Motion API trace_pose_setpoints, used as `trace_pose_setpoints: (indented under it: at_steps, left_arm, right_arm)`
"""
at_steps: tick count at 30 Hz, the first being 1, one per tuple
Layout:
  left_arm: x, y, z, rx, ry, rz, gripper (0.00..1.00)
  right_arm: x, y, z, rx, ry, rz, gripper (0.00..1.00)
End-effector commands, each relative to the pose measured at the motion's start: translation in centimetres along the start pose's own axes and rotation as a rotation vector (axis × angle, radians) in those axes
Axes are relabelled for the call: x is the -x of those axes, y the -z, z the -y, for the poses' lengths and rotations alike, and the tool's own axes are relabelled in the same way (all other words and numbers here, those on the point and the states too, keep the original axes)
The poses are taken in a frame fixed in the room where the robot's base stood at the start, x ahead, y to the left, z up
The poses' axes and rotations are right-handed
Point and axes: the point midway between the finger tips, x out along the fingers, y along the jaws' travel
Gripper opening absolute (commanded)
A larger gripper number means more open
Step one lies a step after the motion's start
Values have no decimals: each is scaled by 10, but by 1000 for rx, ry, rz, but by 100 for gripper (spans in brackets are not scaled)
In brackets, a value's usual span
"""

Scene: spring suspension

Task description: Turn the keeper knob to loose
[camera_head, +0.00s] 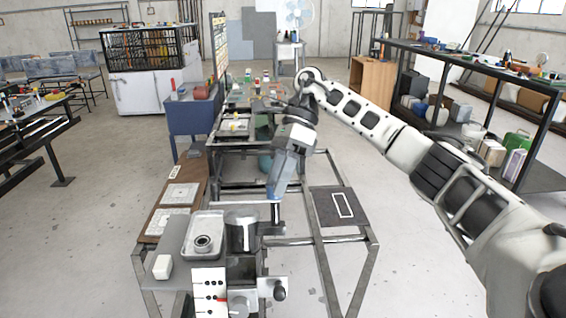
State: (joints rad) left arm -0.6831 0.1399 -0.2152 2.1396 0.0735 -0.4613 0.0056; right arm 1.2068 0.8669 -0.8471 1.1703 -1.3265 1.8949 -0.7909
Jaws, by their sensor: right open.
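My right gripper (273,193) comes down from above, its fingers beside the top of a thin upright post behind the metal cylinder (242,233). It looks empty, and I cannot tell whether it touches the post. At the front of the bench fixture is a round grey knob (238,306), cut off by the bottom edge, with a small red mark to its left. A dark knob (280,293) sits on a light plate to its right. I cannot tell which is the keeper knob. Both are well below and in front of the gripper. My left gripper is out of view.
A metal tray (203,240) holds a dark ring (203,242); a white block (162,267) lies nearby. A dark plate (341,206) lies right on the open frame.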

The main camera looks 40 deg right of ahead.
Motion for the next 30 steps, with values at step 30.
trace_pose_setpoints:
  at_steps: [30]
  left_arm:
    - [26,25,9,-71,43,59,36]
  right_arm:
    - [159,-1,-1,1,2,1,50]
